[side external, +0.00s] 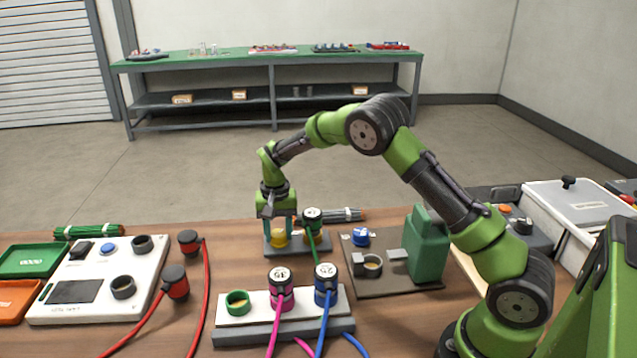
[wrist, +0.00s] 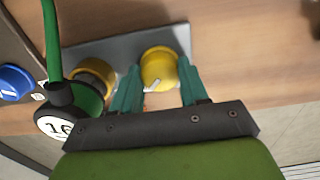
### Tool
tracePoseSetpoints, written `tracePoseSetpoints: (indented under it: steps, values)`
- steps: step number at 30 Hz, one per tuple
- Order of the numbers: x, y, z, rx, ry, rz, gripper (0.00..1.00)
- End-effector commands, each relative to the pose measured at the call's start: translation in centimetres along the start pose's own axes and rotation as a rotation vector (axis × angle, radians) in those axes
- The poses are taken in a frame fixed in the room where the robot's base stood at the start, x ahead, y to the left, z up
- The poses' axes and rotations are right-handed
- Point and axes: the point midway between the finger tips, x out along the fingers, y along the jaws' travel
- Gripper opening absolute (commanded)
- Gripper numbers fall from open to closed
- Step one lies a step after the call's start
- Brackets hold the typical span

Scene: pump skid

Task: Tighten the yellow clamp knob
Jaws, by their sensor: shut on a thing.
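The yellow clamp knob (side external: 279,239) sits on a small grey plate (side external: 284,252) near the far edge of the wooden table. My gripper (side external: 279,222) points down over it, with its teal fingers on either side. In the wrist view the knob (wrist: 158,64) is round, with a white pointer mark on its gripper-side edge. My gripper (wrist: 160,82) has a finger on its left and right and is shut on it. The fingers hide parts of its sides.
A green-hosed plug (side external: 313,218) stands on the same plate, close beside my gripper; its numbered cap (wrist: 60,122) shows in the wrist view. Hosed connectors (side external: 281,286) stand in front.

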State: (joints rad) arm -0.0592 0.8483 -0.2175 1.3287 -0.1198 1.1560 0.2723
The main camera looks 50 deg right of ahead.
Motion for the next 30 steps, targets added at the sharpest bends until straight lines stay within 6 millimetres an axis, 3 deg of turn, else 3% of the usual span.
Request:
tracePoseSetpoints:
  steps: [15,16,20,30]
  values:
    - [-0.18,-0.05,-0.07,0.022,0.002,-0.003,0.13]
    - [-0.18,-0.04,-0.08,0.022,0.002,-0.003,0.47]
    - [-0.14,-0.03,-0.07,0.021,0.002,-0.002,0.67]
    - [-0.27,-0.02,-0.04,0.018,0.001,-0.001,0.69]
